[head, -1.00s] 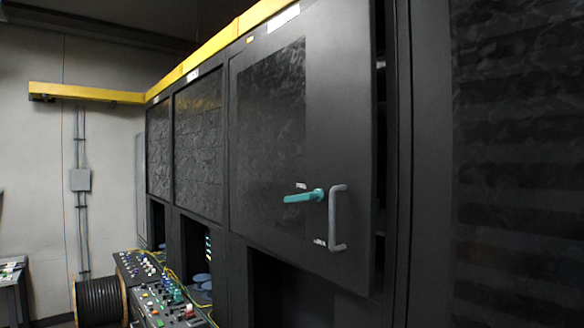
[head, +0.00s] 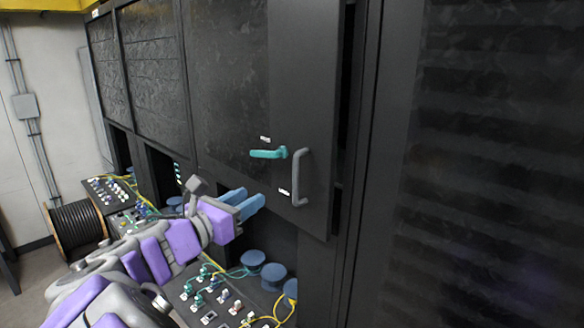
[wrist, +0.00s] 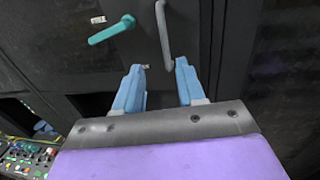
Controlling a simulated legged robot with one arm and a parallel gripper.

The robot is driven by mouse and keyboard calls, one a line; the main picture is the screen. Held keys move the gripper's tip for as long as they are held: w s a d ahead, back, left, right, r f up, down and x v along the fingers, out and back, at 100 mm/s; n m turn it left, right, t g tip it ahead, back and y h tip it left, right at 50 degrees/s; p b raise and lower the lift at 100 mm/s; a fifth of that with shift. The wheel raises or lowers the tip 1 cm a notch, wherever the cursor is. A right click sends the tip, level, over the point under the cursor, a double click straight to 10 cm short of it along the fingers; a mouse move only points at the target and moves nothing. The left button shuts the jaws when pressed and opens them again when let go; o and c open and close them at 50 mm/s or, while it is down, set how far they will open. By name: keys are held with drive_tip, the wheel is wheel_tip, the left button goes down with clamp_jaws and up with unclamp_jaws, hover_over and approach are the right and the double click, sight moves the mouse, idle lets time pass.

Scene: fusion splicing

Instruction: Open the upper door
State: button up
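The upper door (head: 232,85) is a dark panel standing slightly ajar, with a dark gap along its right edge. It carries a teal lever handle (head: 268,154), lying roughly level, and a grey vertical pull handle (head: 300,178) to its right. In the wrist view the teal lever (wrist: 112,30) and the grey pull handle (wrist: 164,36) lie beyond the fingertips. My gripper (head: 250,200) has blue fingers and is below and left of the pull handle. In the wrist view my gripper (wrist: 161,80) is open, with nothing between its fingers.
Control panels with knobs and cables (head: 215,300) stand below the door. Blue round pads (head: 272,275) sit in the dark recess under it. A cable reel (head: 78,228) stands at the left. A dark ribbed cabinet (head: 490,160) fills the right side.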

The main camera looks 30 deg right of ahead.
sight(294, 175)
drive_tip(key=x, duration=1.7)
drive_tip(key=shift+s+d+f, duration=0.1)
drive_tip(key=shift+s+d, duration=0.05)
drive_tip(key=shift+d, duration=0.15)
clamp_jaws()
